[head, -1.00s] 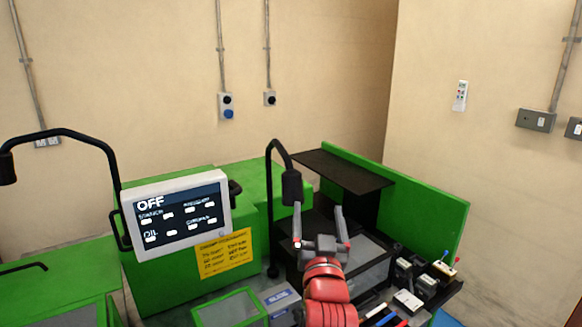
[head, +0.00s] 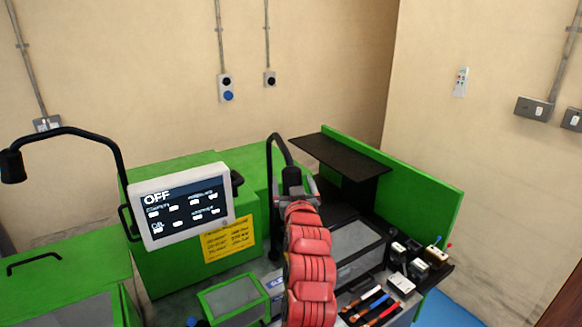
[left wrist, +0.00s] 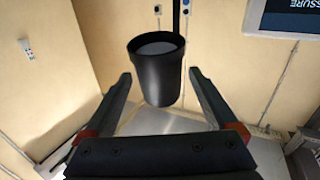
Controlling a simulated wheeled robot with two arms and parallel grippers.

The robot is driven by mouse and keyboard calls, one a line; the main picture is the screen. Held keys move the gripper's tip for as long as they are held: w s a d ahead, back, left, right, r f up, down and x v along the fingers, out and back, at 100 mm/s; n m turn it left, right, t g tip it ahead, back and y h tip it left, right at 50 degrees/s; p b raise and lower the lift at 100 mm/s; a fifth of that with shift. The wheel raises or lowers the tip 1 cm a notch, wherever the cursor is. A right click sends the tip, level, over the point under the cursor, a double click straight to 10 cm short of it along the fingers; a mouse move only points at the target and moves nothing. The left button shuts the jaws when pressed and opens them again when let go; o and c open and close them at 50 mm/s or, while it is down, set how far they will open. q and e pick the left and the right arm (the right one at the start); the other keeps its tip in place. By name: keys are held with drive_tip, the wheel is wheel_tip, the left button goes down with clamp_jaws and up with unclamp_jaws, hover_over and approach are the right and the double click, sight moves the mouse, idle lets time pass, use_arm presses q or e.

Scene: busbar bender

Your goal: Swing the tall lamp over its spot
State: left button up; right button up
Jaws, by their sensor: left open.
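A black gooseneck lamp (head: 273,160) stands on the green machine in the middle of the head view; its head is partly hidden by my gripper. My left gripper (head: 294,190) is open at that lamp head. In the left wrist view the black cylindrical lamp head (left wrist: 158,65) hangs between the two open fingers (left wrist: 160,95), with gaps on both sides. A second black gooseneck lamp (head: 70,132) arches at the left, beside the screen. I cannot tell by name which is the tall lamp. My right gripper is not in view.
A white control screen (head: 185,203) reading OFF stands left of the arm. A black shelf (head: 340,153) and green panel (head: 425,190) are to the right. Coloured-handled tools (head: 372,305) and small blocks (head: 405,270) lie at the lower right.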

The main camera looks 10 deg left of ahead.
use_arm(q)
drive_tip(key=shift+p+x, duration=0.6)
drive_tip(key=shift+x, duration=1.5)
clamp_jaws()
